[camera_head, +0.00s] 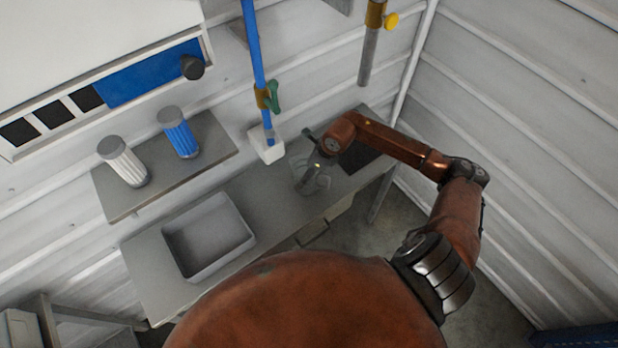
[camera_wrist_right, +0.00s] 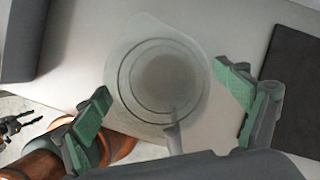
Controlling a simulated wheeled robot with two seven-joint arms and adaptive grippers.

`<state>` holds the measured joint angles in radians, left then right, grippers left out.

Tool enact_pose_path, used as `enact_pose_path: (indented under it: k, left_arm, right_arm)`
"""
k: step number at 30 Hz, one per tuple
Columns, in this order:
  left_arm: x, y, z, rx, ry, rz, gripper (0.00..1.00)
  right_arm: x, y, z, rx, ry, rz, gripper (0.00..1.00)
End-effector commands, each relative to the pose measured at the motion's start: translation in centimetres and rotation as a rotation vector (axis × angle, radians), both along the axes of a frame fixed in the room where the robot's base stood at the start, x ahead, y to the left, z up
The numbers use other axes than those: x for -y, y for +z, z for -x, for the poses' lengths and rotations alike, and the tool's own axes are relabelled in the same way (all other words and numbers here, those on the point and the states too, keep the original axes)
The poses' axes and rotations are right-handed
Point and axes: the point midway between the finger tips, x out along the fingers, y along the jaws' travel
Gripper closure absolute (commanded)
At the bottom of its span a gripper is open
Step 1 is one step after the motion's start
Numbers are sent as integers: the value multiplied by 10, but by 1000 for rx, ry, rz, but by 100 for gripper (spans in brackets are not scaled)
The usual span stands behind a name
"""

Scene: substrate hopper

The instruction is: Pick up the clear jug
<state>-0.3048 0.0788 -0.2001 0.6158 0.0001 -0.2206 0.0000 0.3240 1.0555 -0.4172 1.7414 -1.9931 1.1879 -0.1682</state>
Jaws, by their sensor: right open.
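The clear jug (camera_wrist_right: 150,60) is see-through and round. In the right wrist view I look down on it, with its handle toward the wrist. My right gripper (camera_wrist_right: 163,84) is open, with one green-padded finger on each side of the jug and a gap visible on both sides. In the head view the jug (camera_head: 323,180) stands on the grey bench, partly hidden by my right gripper (camera_head: 309,178) above it. A small dark gripper, seemingly my left one (camera_wrist_right: 16,126), shows at the left edge of the right wrist view; its jaws are unclear.
A grey tray (camera_head: 246,238) sits on the bench (camera_head: 150,275) to the left. A white holder (camera_head: 266,152) under a blue pipe stands behind the jug. A dark mat (camera_head: 362,158) lies to its right. White and blue cylinders (camera_head: 179,138) stand on a shelf.

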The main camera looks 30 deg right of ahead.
Motion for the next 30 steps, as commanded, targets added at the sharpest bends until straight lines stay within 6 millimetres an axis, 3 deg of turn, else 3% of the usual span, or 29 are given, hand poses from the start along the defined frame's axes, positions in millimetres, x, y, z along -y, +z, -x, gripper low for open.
enact_pose_path:
  k: [6,15,30]
  left_arm:
    - [0,7,-8,10,-1,0,60]
    - [0,7,-11,14,-2,1,60]
    - [-1,7,-9,11,-2,-1,60]
  right_arm:
    - [-6,-27,-10,-2,-1,-3,8]
    - [-7,-32,-11,-1,-1,-1,8]
    - [-7,-32,-11,-1,-1,-1,43]
